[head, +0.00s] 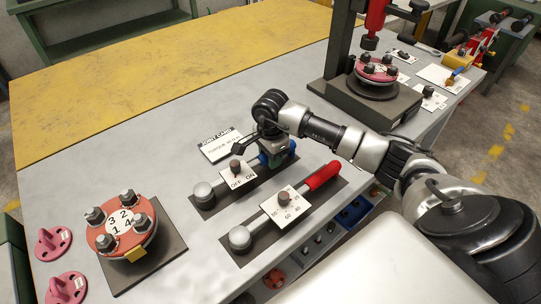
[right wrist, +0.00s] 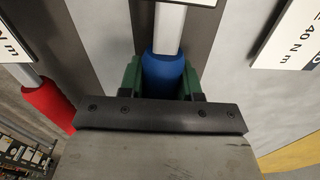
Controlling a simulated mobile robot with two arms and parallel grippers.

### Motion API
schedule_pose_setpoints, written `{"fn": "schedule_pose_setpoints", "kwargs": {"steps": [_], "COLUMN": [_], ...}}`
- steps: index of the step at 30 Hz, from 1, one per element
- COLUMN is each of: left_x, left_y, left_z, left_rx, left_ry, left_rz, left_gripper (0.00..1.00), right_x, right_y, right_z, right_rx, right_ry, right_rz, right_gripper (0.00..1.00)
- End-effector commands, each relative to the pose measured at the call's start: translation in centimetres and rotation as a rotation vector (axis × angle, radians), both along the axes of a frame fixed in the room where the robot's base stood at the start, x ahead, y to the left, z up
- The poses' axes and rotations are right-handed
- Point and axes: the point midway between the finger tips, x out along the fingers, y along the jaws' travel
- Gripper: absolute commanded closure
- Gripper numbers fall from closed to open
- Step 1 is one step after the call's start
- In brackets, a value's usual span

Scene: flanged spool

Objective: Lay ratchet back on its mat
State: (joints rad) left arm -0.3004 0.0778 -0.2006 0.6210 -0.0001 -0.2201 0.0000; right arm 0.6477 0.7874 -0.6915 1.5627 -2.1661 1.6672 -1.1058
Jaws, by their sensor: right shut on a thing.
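The ratchet has a round silver head (head: 203,192), a silver shaft and a blue handle (right wrist: 165,72). It lies along its dark mat (head: 221,203) in the head view, lined up with the strip. Whether it rests on the mat or sits slightly above it, I cannot tell. My right gripper (head: 274,158) is shut on the blue handle; its green fingers stand on both sides of the handle in the right wrist view (right wrist: 165,78). The gripper hides part of the handle in the head view. My left gripper is not in view.
A red-handled torque wrench (head: 322,176) lies on a parallel dark mat in front. A bolted red flange (head: 122,226) stands at left on a dark plate. A joint card (head: 220,145) lies behind the ratchet. A press stand (head: 365,100) is at back right.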

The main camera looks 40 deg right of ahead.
Motion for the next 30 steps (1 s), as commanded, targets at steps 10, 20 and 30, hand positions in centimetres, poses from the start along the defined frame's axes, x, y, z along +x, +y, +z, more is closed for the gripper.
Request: {"fn": "schedule_pose_setpoints", "kwargs": {"steps": [10,20,30], "left_x": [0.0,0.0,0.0], "left_y": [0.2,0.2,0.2], "left_z": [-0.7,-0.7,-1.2], "left_rx": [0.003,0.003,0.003], "left_ry": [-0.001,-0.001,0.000], "left_rz": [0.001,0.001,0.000], "left_gripper": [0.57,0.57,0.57], "right_x": [0.1,0.0,0.1], "right_y": [0.0,0.0,-0.1], "right_z": [-0.5,-0.6,2.0], "right_rx": [0.002,0.000,-0.002], "right_ry": [-0.004,-0.001,-0.004], "right_rz": [0.000,0.000,0.001], "right_gripper": [0.62,0.37,0.37]}}
